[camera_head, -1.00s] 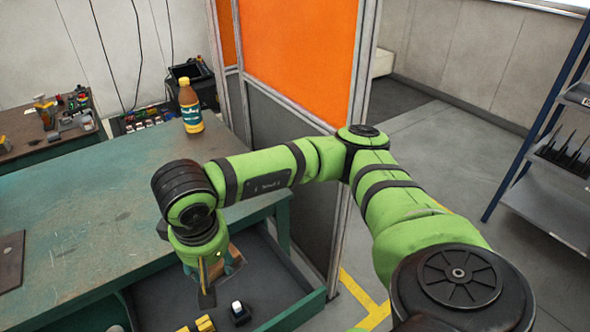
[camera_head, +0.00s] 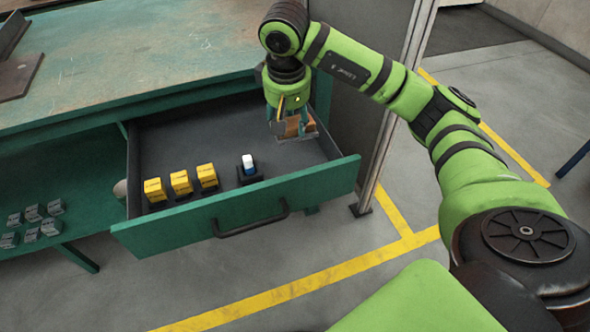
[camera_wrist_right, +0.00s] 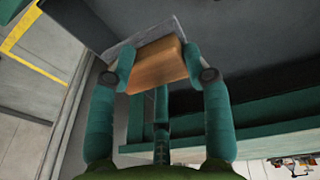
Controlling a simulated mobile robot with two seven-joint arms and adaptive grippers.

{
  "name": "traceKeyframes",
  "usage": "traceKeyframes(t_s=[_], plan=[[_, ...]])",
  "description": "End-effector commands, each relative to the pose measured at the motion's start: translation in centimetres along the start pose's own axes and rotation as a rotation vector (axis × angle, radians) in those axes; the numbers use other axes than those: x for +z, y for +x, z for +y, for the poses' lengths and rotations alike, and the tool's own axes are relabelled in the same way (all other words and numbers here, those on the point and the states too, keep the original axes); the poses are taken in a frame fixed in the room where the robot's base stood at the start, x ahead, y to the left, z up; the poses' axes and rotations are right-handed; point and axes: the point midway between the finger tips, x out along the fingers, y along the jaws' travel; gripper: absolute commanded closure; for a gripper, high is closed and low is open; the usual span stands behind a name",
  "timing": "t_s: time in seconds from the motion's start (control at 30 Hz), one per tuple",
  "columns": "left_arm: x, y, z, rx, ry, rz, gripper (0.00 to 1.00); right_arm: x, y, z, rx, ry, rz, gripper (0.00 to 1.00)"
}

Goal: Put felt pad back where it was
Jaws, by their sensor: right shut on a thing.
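The felt pad appears to be the brown block with a grey face (camera_head: 311,124), in the right rear of the open drawer (camera_head: 235,213). In the right wrist view the block (camera_wrist_right: 157,66) sits between two teal fingers, its grey layer on the far side. My right gripper (camera_head: 290,124) points down into the drawer and is shut on this block. I cannot tell whether the block touches the drawer floor. My left gripper is out of view.
Several yellow boxes (camera_head: 180,182) stand at the drawer's front left. A white-and-blue item in a dark holder (camera_head: 248,164) stands near its front middle. The green workbench (camera_head: 150,55) lies behind. Small grey blocks (camera_head: 33,212) lie on the lower shelf. A panel post (camera_head: 395,110) stands right of the drawer.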

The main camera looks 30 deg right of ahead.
Motion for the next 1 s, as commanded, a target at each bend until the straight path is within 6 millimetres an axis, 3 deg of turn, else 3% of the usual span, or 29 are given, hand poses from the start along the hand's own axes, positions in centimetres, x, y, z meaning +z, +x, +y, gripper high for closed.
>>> traceKeyframes(t_s=[0.3, 0.53, 0.7, 1.0], plan=[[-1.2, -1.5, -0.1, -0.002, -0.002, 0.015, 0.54, 1.0, 5.4, -0.3, -0.001, 0.0, -0.006, 0.91], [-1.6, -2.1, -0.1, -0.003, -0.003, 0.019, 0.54, 1.2, 7.2, -0.5, 0.0, 0.0, -0.004, 0.91], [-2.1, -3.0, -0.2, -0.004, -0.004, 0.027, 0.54, 1.7, 9.6, -0.8, -0.001, -0.001, -0.005, 0.91], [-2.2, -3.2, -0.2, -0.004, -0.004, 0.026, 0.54, 1.7, 10.0, -0.8, -0.001, 0.0, -0.001, 0.91]])
